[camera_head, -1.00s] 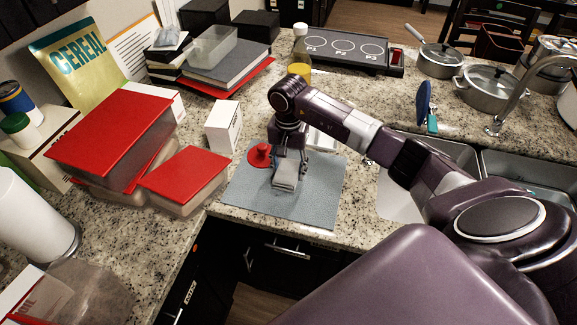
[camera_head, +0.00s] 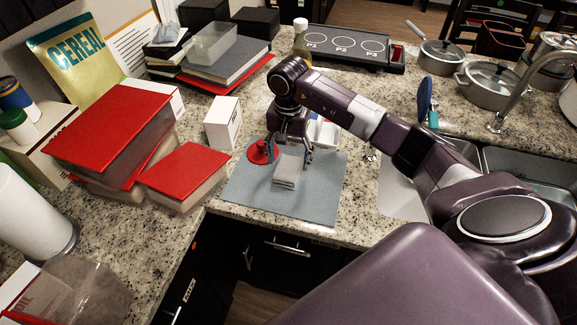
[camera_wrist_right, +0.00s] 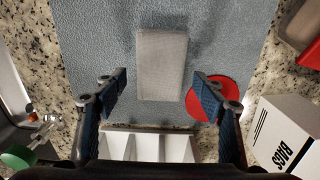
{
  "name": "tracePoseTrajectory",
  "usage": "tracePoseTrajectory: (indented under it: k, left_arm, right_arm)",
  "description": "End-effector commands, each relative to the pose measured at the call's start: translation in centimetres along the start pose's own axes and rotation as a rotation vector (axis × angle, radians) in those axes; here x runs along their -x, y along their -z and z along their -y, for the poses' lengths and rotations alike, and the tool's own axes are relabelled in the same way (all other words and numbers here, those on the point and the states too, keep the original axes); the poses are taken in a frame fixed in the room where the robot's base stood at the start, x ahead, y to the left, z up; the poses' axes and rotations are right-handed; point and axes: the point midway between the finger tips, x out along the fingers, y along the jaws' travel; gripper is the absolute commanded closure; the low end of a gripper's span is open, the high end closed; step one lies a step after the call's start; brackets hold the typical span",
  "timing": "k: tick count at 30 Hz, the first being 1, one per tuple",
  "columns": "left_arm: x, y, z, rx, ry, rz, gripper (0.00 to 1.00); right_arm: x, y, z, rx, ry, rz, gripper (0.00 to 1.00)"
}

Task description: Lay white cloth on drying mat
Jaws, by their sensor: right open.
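The folded white cloth (camera_head: 286,170) lies on the blue-grey drying mat (camera_head: 315,200), near the middle of the mat. In the right wrist view the cloth (camera_wrist_right: 162,65) shows as a pale rectangle, flat on the mat (camera_wrist_right: 100,35). My right gripper (camera_head: 290,155) is open and empty just above and behind the cloth. In the wrist view its two fingers (camera_wrist_right: 158,92) are spread wide, with the near end of the cloth between them and clear gaps on both sides. My left gripper is not in view.
A red round item (camera_head: 260,152) stands on the mat's back left corner, close to the right gripper. A white box (camera_head: 223,124) is behind it. A white divided tray (camera_wrist_right: 145,145) lies beyond the mat.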

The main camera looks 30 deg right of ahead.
Motion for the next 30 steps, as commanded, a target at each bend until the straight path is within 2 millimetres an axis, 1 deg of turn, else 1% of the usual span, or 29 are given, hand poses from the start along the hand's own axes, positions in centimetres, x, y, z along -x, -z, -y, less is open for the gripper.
tracePoseTrajectory:
  k: [1, 6, 9, 12, 15, 21, 30]
  left_arm:
    - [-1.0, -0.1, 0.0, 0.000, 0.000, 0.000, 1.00]
    - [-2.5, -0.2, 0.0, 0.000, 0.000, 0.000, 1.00]
    - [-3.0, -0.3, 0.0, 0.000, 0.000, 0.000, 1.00]
    - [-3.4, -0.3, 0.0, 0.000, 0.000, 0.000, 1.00]
    - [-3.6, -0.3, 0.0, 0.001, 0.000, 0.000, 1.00]
    - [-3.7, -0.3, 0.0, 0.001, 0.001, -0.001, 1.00]
    - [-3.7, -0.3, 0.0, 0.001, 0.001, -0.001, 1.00]
  right_arm:
    - [0.8, 0.2, 0.1, 0.000, 0.004, -0.006, 0.36]
    - [4.4, 0.2, 0.1, -0.001, 0.004, -0.006, 0.36]
    - [6.1, 0.1, 0.1, 0.000, 0.003, -0.003, 0.36]
    - [7.5, 0.1, 0.1, -0.001, 0.002, -0.003, 0.36]
    - [8.4, 0.1, 0.1, -0.001, 0.001, -0.001, 0.36]
    - [9.2, 0.0, 0.0, -0.001, 0.000, 0.000, 0.36]
    - [9.2, 0.0, 0.0, -0.001, 0.000, 0.001, 0.36]
